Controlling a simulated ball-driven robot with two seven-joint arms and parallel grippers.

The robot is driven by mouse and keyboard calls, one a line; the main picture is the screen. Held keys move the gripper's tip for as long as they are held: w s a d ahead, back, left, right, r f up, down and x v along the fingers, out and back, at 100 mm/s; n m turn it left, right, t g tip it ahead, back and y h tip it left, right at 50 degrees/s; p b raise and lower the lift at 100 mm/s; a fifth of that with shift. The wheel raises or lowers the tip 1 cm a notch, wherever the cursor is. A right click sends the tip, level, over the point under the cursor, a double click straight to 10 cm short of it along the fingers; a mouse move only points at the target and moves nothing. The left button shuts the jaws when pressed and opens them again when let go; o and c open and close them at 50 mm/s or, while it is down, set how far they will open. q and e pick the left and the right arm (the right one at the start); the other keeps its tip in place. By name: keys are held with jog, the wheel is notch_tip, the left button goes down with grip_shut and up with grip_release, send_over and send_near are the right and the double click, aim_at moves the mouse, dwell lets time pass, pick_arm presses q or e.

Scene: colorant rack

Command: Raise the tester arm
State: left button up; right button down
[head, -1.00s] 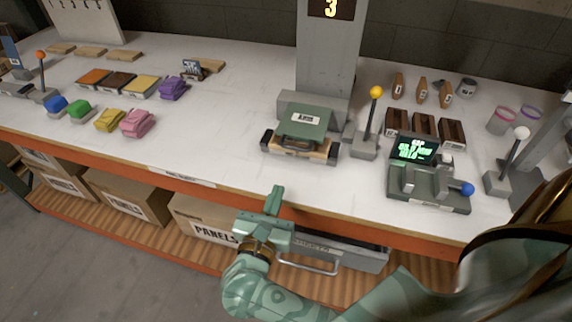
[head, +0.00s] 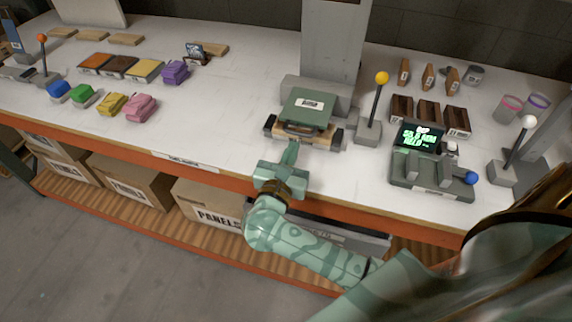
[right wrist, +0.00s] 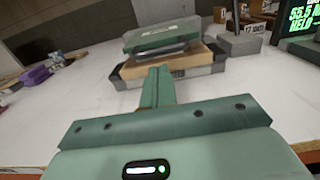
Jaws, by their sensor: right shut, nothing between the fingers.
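The tester (head: 432,182) is a dark grey-green unit at the right front of the bench, with a lit green-text screen (head: 419,137) reading about 55.5 and HELD. A lever with a blue ball (head: 471,178) sits low at its right side; I cannot tell for sure that this is the tester arm. The screen also shows in the right wrist view (right wrist: 301,17). My right gripper (head: 291,155) is shut and empty over the bench's front edge, left of the tester. In the right wrist view its closed fingers (right wrist: 158,85) point at the green case. My left gripper is out of view.
A green case (head: 307,106) lies on a tan block in a grey fixture ahead of my right gripper. An upright yellow-ball lever (head: 381,78) stands between fixture and tester; a white-ball lever (head: 529,122) stands right.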

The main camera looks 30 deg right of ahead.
jog(key=shift+w+d, duration=0.4)
jog(key=shift+d, duration=0.1)
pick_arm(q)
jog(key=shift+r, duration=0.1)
pick_arm(e)
jog(key=shift+r, duration=0.15)
